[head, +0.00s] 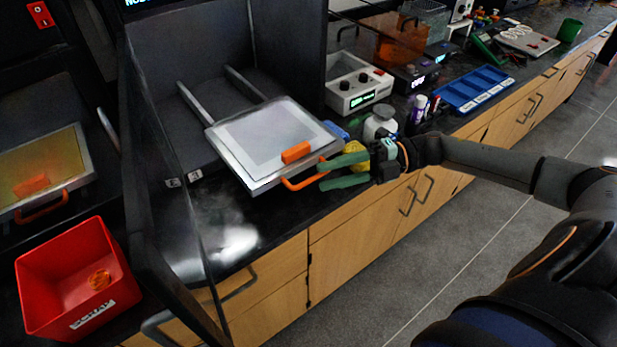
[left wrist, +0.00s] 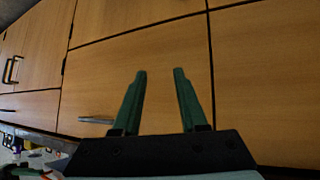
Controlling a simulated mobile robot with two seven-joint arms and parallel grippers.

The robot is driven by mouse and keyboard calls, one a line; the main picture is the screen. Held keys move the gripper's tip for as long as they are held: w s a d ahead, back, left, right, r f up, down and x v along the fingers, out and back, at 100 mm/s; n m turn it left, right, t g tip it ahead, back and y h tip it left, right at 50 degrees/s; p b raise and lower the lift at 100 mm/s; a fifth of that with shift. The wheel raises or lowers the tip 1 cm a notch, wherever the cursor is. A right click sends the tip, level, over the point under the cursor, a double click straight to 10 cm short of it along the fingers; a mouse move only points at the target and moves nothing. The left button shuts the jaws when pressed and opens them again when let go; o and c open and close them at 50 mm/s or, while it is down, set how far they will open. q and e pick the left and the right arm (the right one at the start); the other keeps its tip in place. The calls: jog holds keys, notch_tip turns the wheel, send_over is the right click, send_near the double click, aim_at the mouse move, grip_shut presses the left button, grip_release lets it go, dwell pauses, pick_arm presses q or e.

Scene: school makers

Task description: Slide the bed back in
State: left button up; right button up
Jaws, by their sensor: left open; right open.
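The bed (head: 250,165) is a light plate in a metal frame, pulled out of the dark machine on two rails (head: 195,103). An orange block (head: 296,152) sits on its front part. An orange loop handle (head: 301,186) sticks out of its front edge. My right gripper (head: 324,173) reaches in from the right with green fingers open, the tips at the right end of the handle. I cannot tell whether the handle lies between them. My left gripper (left wrist: 160,75) shows only in the left wrist view, open and empty in front of wooden cabinet fronts.
The machine's open dark door (head: 165,190) stands left of the bed. A red scrap bin (head: 75,275) is at the lower left. A white control box (head: 357,88), a white bottle (head: 380,122) and a blue tray (head: 470,90) stand right along the counter.

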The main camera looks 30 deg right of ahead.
aim_at(309, 179)
jog(key=x, duration=0.5)
jog(key=shift+d, duration=0.1)
grip_shut()
dwell(1.3)
